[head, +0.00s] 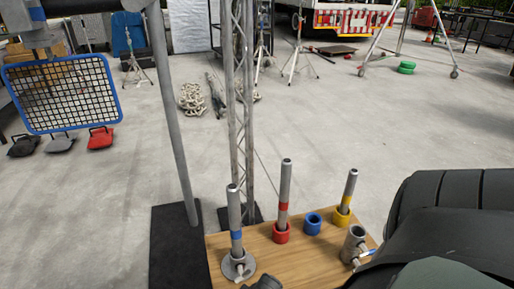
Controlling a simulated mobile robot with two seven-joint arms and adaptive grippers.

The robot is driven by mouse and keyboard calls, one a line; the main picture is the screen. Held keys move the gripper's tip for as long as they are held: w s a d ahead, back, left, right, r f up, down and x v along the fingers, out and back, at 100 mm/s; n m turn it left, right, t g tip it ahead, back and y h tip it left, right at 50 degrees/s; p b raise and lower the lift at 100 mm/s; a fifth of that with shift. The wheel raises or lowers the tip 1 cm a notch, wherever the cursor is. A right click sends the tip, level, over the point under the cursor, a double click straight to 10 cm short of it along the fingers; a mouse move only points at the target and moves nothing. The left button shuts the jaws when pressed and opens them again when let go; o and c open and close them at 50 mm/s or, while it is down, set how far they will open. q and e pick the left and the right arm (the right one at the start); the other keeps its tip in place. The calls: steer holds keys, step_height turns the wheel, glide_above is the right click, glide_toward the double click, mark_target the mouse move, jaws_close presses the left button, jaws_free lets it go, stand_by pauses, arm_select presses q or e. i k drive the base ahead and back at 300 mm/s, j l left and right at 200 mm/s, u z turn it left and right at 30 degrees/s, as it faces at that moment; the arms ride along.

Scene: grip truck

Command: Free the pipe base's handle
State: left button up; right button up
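A grey round pipe base (246,262) sits on the front left of the wooden board (262,241). A small metal handle (239,270) shows at its front. A steel pipe with a blue band (235,211) stands upright in it. A grey metal socket (355,240) with a pale side handle (367,253) stands at the board's right, close to my dark right arm. A dark rounded piece (265,284) shows at the bottom edge, just right of the pipe base; I cannot tell whether it belongs to a gripper. No gripper fingers can be made out.
A red-banded pipe (284,190) in a red ring, an empty blue ring (313,223) and a yellow-banded pipe (348,190) in a yellow ring stand on the board. A tall pole on a black plate (178,255) and a truss (239,120) rise beside it.

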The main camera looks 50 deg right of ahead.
mark_target(243, 274)
steer(key=k+l, duration=0.35)
steer(key=l, duration=0.15)
steer(key=k+l+u, duration=0.15)
steer(key=k+l, duration=0.15)
steer(key=l, duration=0.15)
